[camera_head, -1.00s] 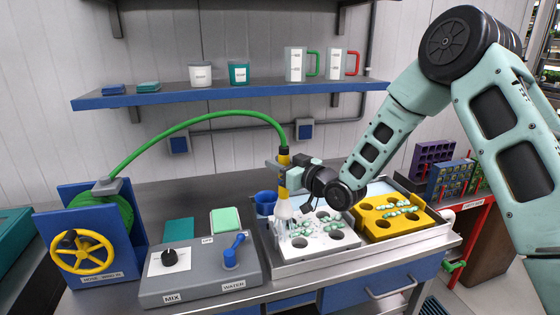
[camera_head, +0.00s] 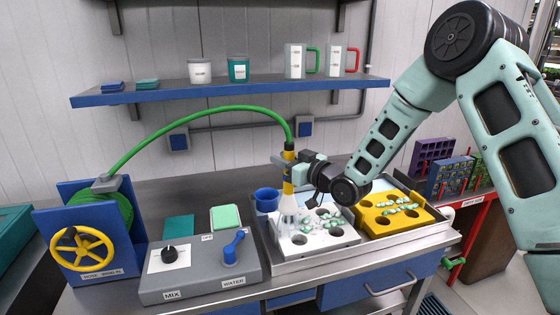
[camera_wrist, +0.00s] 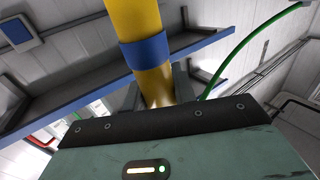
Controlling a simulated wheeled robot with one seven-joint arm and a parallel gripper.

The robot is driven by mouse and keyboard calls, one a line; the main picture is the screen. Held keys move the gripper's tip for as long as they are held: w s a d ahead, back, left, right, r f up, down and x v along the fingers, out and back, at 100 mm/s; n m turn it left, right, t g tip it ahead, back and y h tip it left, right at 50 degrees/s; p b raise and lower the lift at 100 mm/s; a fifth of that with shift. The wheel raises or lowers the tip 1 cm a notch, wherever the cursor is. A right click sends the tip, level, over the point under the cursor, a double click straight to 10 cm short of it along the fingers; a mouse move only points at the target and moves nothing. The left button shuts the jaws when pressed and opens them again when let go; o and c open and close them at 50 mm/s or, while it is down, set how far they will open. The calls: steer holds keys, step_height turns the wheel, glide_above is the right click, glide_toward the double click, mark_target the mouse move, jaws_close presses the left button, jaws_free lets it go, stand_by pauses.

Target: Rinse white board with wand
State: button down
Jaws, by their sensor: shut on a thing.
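My gripper (camera_head: 288,164) is shut on the yellow wand (camera_head: 288,172), which stands near upright with a green hose (camera_head: 205,114) at its top. In the wrist view the yellow wand (camera_wrist: 152,55) with its blue band rises from between my fingers. Pale spray shows at the wand's lower end, over the left part of the white board (camera_head: 288,253). The white board has several round holes and small green seedlings, and lies in a metal tray at the bench front. The spray hides part of the board.
A yellow board (camera_head: 372,226) with seedlings lies right of the white one. A blue cup (camera_head: 266,198) stands behind the white board. A grey control box (camera_head: 200,275) with MIX knob and blue WATER lever, and a hose reel (camera_head: 85,240), stand left. A blue-edged shelf (camera_head: 230,92) hangs above.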

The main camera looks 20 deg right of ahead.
steer(key=shift+d, duration=1.65)
steer(key=shift+d+b, duration=0.3)
steer(key=shift+d, duration=2.2)
steer(key=shift+d, duration=2.25)
